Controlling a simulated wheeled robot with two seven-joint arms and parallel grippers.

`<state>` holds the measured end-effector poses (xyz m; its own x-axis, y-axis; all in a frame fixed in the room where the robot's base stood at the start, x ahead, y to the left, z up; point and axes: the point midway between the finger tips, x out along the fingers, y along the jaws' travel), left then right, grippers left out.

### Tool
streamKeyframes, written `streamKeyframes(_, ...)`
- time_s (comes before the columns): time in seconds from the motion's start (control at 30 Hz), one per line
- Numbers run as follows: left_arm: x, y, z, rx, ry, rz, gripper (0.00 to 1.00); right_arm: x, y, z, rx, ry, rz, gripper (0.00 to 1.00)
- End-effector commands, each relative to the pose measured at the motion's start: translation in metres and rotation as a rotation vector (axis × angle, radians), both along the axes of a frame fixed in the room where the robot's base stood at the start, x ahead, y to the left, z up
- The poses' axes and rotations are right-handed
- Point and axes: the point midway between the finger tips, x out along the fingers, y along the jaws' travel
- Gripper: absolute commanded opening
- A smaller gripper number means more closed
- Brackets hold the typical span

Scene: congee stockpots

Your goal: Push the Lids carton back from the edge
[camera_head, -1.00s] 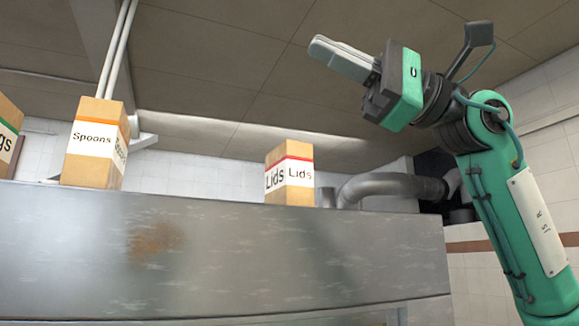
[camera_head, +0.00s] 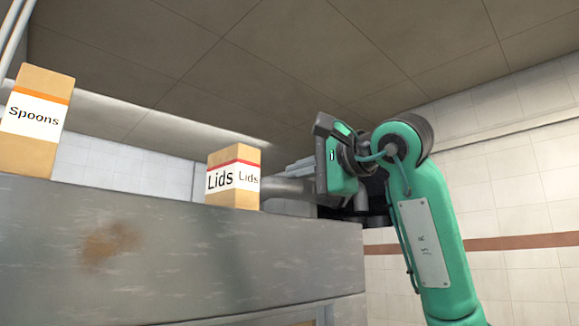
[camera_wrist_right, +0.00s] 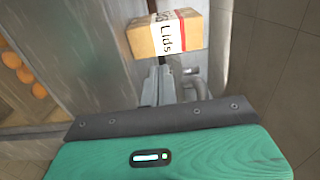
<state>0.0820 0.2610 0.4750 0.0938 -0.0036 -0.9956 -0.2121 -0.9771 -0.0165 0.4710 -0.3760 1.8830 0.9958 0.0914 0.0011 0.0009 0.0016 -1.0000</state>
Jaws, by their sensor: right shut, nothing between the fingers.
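The Lids carton (camera_head: 234,178), a small brown box with a white label and red band, stands upright on the metal top near its front edge, in the head view. It also shows in the right wrist view (camera_wrist_right: 185,35), just ahead of my fingers. My right gripper (camera_head: 293,167) is to the right of the carton, with its fingers pointing left at it. In the right wrist view the fingers (camera_wrist_right: 158,78) are closed together and hold nothing. I cannot tell whether the tips touch the carton. My left gripper is not in view.
A taller Spoons carton (camera_head: 32,122) stands on the same metal top (camera_head: 150,210) at the left. A metal pipe (camera_head: 285,190) runs behind my right gripper. The ceiling is low above. Several round orange things (camera_wrist_right: 20,70) show at the left in the wrist view.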

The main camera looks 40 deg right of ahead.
Motion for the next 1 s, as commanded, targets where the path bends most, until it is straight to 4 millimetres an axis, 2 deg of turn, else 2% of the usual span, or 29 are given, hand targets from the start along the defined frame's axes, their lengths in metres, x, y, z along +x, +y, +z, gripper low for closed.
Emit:
streamKeyframes(0.03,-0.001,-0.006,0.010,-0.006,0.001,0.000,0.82,0.012,0.002,0.004,0.000,0.005,0.002,0.00)
streamKeyframes(0.17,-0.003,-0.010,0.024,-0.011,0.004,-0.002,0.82,0.040,0.005,0.005,0.000,0.005,0.002,0.00)
streamKeyframes(0.33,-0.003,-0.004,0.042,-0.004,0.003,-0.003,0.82,0.077,0.009,0.005,0.000,0.004,0.004,0.00)
streamKeyframes(0.5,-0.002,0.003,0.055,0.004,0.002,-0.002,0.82,0.099,0.011,0.004,-0.001,0.003,0.004,0.00)
streamKeyframes(0.7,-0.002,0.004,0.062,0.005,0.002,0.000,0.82,0.112,0.012,0.002,-0.001,0.001,0.004,0.00)
streamKeyframes(1.0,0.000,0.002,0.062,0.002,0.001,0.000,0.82,0.114,0.012,0.000,-0.001,0.000,0.004,0.00)
